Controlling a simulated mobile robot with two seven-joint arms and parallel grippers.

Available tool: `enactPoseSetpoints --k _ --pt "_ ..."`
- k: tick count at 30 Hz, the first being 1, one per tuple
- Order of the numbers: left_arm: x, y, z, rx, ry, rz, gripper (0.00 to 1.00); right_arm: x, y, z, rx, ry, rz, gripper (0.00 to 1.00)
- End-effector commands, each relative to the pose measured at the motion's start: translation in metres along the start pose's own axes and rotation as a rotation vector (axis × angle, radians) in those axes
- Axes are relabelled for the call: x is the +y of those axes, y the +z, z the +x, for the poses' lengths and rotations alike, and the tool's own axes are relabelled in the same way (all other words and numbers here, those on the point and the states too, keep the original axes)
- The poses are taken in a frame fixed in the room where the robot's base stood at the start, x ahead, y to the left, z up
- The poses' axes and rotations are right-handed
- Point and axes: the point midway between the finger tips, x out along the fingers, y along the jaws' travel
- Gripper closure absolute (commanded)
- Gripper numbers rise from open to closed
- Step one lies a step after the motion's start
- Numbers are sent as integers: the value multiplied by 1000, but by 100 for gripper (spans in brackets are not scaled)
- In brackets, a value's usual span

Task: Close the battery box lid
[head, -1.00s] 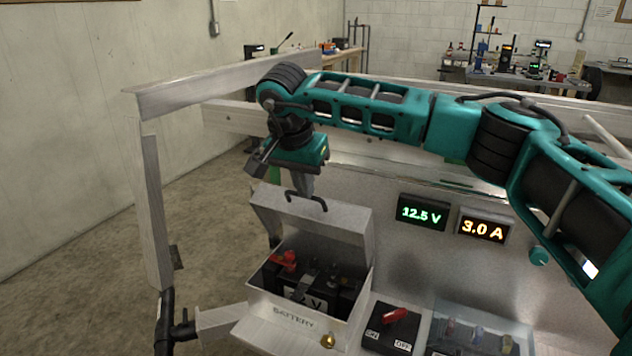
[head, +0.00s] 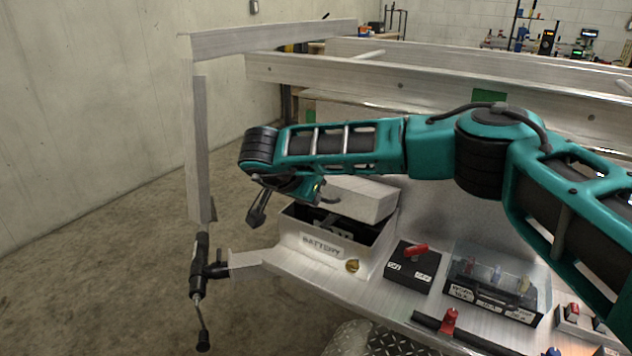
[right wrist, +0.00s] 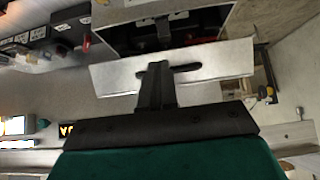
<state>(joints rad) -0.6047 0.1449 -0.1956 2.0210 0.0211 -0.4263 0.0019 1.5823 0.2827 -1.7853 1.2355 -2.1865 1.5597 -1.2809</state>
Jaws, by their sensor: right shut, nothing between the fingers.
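The battery box (head: 309,246) is a grey metal box labelled BATTERY, on the trailer's front shelf. Its lid (head: 362,200) is partly lowered, tilted over the back of the box. A dark gap at the front still shows the battery (head: 333,228). My right gripper (head: 259,208) is shut and empty, at the lid's left side in the head view. In the right wrist view the shut fingertips (right wrist: 155,80) overlap the lid (right wrist: 222,62) beside its black handle (right wrist: 186,68). Whether they touch is unclear. The brass latch (head: 352,266) is on the box front. My left gripper is out of view.
Right of the box are a black switch block with a red lever (head: 414,252) and a clear-covered fuse block (head: 492,286). A black crank post (head: 200,265) stands at left. Metal trailer rails (head: 440,78) run behind my arm. The floor at left is free.

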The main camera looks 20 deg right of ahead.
Motion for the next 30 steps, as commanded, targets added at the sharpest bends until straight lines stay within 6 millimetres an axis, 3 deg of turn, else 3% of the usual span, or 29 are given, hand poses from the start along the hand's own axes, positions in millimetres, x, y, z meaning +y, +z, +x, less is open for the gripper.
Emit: enactPoseSetpoints --k 1,6,12,30 --pt "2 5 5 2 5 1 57 0 12 10 0 0 -2 100" --pt "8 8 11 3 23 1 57 0 36 28 0 -1 -2 100" --pt "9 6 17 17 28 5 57 0 52 45 1 0 0 100" --pt "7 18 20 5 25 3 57 0 62 58 -1 0 0 100"
